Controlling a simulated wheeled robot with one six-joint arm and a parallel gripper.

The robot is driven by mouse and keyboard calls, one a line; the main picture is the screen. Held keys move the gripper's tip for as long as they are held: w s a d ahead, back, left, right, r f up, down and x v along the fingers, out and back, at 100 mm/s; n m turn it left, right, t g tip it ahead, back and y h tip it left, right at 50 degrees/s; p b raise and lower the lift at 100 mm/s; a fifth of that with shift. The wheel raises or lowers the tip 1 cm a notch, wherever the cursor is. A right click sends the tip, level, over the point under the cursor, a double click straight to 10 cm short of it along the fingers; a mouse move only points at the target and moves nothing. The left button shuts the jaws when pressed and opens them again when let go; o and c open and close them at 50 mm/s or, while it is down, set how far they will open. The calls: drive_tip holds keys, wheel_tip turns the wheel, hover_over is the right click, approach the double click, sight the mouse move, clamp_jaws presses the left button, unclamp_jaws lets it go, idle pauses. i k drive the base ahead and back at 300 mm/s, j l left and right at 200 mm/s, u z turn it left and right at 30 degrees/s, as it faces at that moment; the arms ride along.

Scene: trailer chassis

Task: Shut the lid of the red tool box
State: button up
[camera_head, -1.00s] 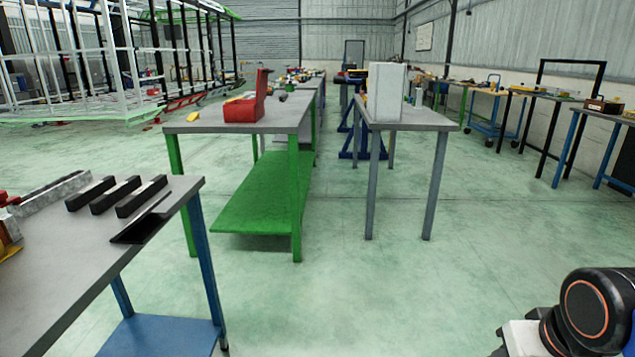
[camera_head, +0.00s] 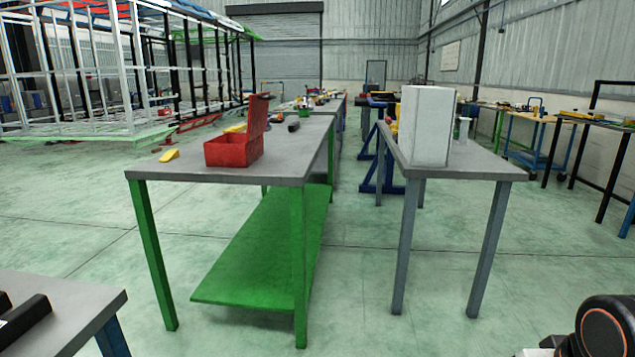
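The red tool box (camera_head: 228,150) stands on the grey top of the green-legged table (camera_head: 205,172), near its front edge. Its lid (camera_head: 257,117) stands up, open, on the right side of the box. The inside of the box is too small to make out. My gripper is not in view. A dark, rounded part of my arm shows at the bottom right corner, far from the box.
A yellow object (camera_head: 169,155) lies left of the box. A grey table (camera_head: 465,163) with a white block (camera_head: 427,125) stands to the right. A nearer table corner (camera_head: 75,305) is at bottom left. Green floor (camera_head: 400,335) is open in front.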

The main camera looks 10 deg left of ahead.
sight(257, 116)
drive_tip(key=i+u, duration=0.25)
drive_tip(key=i, duration=0.3)
drive_tip(key=i+u, duration=0.3)
drive_tip(key=i, duration=0.3)
drive_tip(key=i+l+u, duration=0.25)
drive_tip(key=i, duration=0.3)
drive_tip(key=i+j+u, duration=0.1)
drive_tip(key=i, duration=0.2)
drive_tip(key=i+j+u, duration=0.1)
drive_tip(key=i, duration=0.2)
